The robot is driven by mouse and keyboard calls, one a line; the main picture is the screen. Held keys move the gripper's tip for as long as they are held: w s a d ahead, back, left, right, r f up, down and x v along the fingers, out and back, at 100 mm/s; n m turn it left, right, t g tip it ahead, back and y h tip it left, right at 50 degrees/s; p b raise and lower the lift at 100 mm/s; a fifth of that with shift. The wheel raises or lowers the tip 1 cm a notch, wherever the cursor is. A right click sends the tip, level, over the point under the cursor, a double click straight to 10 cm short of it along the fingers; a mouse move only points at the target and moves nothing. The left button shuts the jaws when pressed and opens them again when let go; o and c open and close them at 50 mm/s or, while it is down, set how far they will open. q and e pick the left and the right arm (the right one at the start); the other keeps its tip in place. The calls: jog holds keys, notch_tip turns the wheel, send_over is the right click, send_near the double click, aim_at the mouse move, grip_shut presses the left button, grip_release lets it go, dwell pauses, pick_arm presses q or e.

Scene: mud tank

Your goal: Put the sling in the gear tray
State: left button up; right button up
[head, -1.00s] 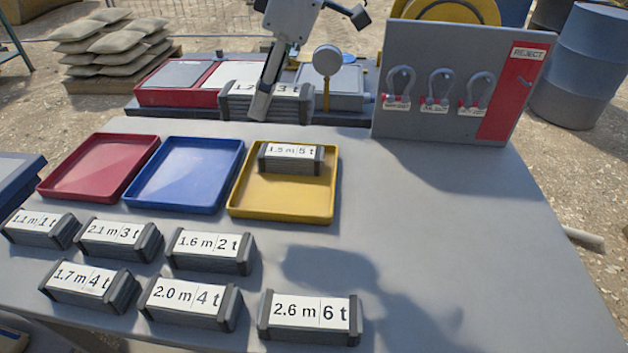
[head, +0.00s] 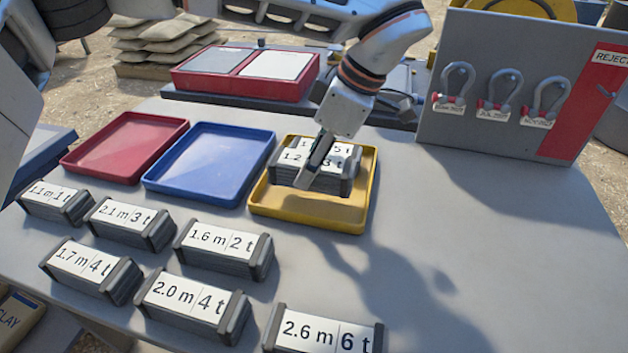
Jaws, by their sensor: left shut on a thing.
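My left gripper (head: 312,168) is shut on a grey sling pack (head: 332,184) with a white label, partly covered by the fingers, that reads about "1.2 m 3 t". It holds the pack over the yellow tray (head: 270,205). Another pack (head: 341,150), its label ending in "5 t", lies in that tray, mostly hidden behind the held one. I cannot tell whether the held pack touches it or the tray floor. A blue tray (head: 200,180) and a red tray (head: 115,160) stand empty to the left. No tray bears a readable name. My right gripper is out of view.
Several labelled sling packs, such as 1.6 m 2 t (head: 224,250) and 2.6 m 6 t (head: 322,333), stand in front of the trays. A grey board (head: 500,60) with shackles and a red reject strip stands at the back right. The table's right side is clear.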

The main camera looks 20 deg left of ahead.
pick_arm(q)
jog(key=shift+f, duration=0.1)
notch_tip(320, 180, down, 4)
jog(key=shift+r+b, duration=0.25)
jog(key=shift+b, duration=0.3)
jog(key=shift+f, duration=0.35)
jog(key=shift+r, duration=0.1)
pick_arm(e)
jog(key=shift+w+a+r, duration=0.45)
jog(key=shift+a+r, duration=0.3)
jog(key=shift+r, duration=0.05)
pick_arm(q)
jog(key=o, duration=1.2)
jog(key=shift+o, duration=1)
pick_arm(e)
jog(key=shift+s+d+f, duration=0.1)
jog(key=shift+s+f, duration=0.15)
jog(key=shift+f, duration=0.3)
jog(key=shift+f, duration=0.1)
